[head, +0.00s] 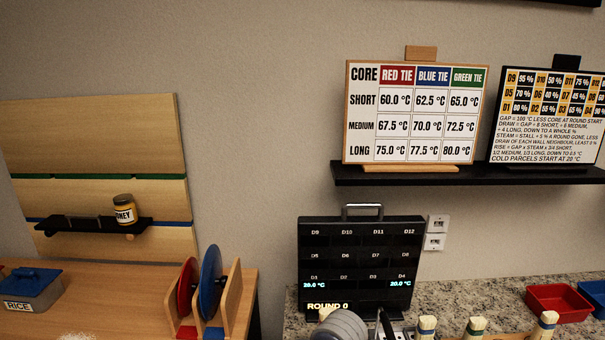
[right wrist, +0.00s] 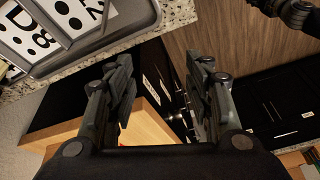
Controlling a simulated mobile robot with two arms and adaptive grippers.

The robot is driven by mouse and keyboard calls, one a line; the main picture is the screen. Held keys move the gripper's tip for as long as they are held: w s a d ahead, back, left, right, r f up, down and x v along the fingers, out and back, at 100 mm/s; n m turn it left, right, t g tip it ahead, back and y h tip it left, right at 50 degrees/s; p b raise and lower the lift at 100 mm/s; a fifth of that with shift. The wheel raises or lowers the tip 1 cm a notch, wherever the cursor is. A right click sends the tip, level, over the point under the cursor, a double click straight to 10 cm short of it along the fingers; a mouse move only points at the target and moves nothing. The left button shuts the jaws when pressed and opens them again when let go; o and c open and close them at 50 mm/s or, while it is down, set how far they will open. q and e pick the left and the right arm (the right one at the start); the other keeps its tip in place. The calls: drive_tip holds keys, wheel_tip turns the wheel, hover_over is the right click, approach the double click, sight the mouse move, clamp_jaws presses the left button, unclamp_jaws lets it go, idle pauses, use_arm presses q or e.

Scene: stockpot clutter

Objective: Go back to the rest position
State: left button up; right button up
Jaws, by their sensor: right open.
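My right gripper (right wrist: 160,80) is open in the right wrist view, with its two dark fingers wide apart. Nothing is held between them. Below and beyond them are a dark recess and a light wooden box edge (right wrist: 150,125), apart from the fingers as far as I can tell. A dark jointed part, possibly of my left gripper, shows at the top right corner of that view, cut off by the edge. Its jaws cannot be made out. In the head view a grey rounded part at the bottom centre appears to be mine.
A black steamer-like case (head: 360,262) reading "ROUND 0" stands on the granite counter (head: 460,293). Wrapped bundles (head: 476,326) and a red tray (head: 558,302) are to its right. The wooden table (head: 110,300) at left holds a RICE box (head: 32,288). A grey tray (right wrist: 100,45) lies near the right gripper.

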drive_tip(key=s+d+f+m+t+h, duration=0.1)
drive_tip(key=s+d+f+m, duration=0.25)
drive_tip(key=s+d, duration=0.35)
drive_tip(key=s+d+f+m+t+h, duration=0.1)
drive_tip(key=s+d+f+m, duration=0.2)
drive_tip(key=s+d+m, duration=0.35)
drive_tip(key=s+d+f+m+t+h, duration=0.1)
drive_tip(key=s+d+f+m+h, duration=0.3)
drive_tip(key=d, duration=0.6)
wheel_tip(320, 180, down, 28)
drive_tip(key=s+n+g+y+b, duration=0.1)
drive_tip(key=s+n+y, duration=0.1)
drive_tip(key=s, duration=0.1)
use_arm(q)
wheel_tip(320, 180, down, 2)
drive_tip(key=shift+w+f+b, duration=0.1)
drive_tip(key=shift+w+b, duration=0.05)
drive_tip(key=shift+b, duration=0.45)
use_arm(e)
drive_tip(key=s+d+f+g, duration=0.1)
drive_tip(key=s+d+f, duration=0.1)
drive_tip(key=s+f, duration=1.3)
drive_tip(key=shift+s+f+g, duration=0.2)
drive_tip(key=shift+g, duration=0.1)
